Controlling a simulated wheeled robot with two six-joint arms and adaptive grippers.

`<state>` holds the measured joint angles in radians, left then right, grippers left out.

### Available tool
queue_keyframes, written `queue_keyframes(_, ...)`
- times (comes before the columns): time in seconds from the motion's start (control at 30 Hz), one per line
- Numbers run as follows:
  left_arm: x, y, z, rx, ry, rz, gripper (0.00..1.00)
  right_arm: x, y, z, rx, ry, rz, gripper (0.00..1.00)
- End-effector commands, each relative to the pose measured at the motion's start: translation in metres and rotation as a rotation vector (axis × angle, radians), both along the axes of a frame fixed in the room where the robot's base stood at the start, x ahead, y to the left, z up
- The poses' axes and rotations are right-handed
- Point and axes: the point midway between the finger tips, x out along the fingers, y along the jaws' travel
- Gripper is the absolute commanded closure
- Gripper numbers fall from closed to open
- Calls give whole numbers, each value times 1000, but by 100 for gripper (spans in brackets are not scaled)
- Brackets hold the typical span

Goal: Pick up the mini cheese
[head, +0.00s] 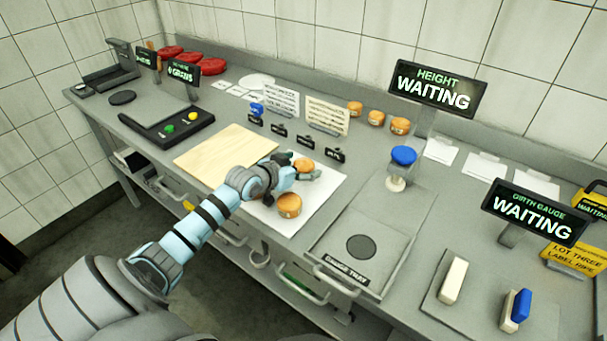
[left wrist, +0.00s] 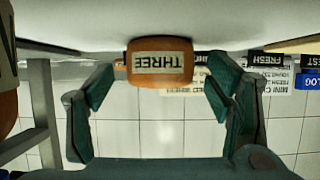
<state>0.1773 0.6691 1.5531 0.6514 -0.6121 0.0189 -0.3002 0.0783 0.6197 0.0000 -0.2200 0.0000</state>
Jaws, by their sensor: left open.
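My left gripper (head: 304,168) is over the white mat (head: 323,199), its fingers spread around an orange mini cheese (head: 304,163). In the left wrist view, that cheese (left wrist: 160,80) shows a label reading THREE, upside down. It sits between the tips of the open left gripper (left wrist: 160,88), with small gaps on both sides. A second orange cheese (head: 289,204) stands on the mat nearer the front. Part of a cheese (left wrist: 7,95) also shows at the left edge of the left wrist view. My right gripper is in neither view.
A wooden board (head: 226,153) lies left of the mat. Small black tags (head: 305,141) stand just behind it. A tray with a dark disc (head: 352,262) is to the right. Several cheeses (head: 376,118) stand at the back. The height sign (head: 433,88) rises over the bench.

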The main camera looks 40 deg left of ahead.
Motion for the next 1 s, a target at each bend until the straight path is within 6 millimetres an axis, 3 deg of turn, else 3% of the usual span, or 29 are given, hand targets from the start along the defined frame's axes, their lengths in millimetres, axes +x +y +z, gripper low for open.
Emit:
queue_keyframes(0.2,1,0,0,2,1,0,28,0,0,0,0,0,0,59)
queue_keyframes(0.53,1,0,0,2,2,0,80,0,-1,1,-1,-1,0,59)
queue_keyframes(0.83,1,0,4,3,1,0,80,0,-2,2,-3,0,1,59)
queue_keyframes(1.0,2,1,31,6,-2,-2,80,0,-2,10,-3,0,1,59)
